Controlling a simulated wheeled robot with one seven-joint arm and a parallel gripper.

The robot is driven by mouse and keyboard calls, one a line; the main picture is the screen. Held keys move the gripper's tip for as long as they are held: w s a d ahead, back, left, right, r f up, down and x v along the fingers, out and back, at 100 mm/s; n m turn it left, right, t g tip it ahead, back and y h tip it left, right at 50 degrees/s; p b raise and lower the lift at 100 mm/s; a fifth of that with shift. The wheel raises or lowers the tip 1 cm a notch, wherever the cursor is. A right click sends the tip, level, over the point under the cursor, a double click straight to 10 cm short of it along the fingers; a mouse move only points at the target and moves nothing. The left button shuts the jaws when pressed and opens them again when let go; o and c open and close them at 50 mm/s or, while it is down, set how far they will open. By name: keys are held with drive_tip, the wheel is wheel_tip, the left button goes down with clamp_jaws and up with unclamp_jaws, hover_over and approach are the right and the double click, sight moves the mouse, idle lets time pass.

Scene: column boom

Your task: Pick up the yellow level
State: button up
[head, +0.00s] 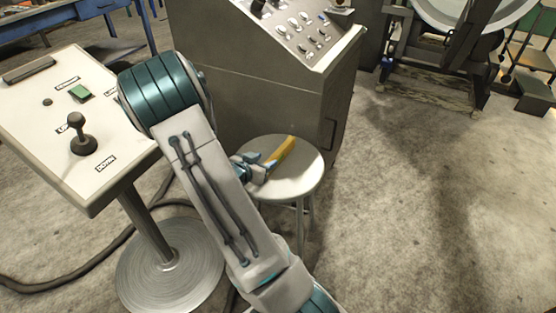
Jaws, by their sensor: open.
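The yellow level (284,150) is a short yellow bar on the round white stool (307,183). It lies slantwise, its far end near the stool's back edge. My gripper (261,167) is over the left part of the stool, at the level's near end. The gripper is open, and its fingers look close to the level or around its near end; I cannot tell whether they touch it. My arm hides the stool's left edge and part of the gripper.
A control pedestal (42,110) with a joystick and green button stands on the left. A grey console (272,88) with switches stands right behind the stool. A cable (75,275) runs along the floor at left. The concrete floor (430,210) on the right is clear.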

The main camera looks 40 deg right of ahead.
sight(277, 153)
drive_tip(key=x, duration=0.3)
drive_tip(key=b+x, duration=0.1)
drive_tip(key=x, duration=0.3)
drive_tip(key=shift+d+r, duration=0.2)
clamp_jaws()
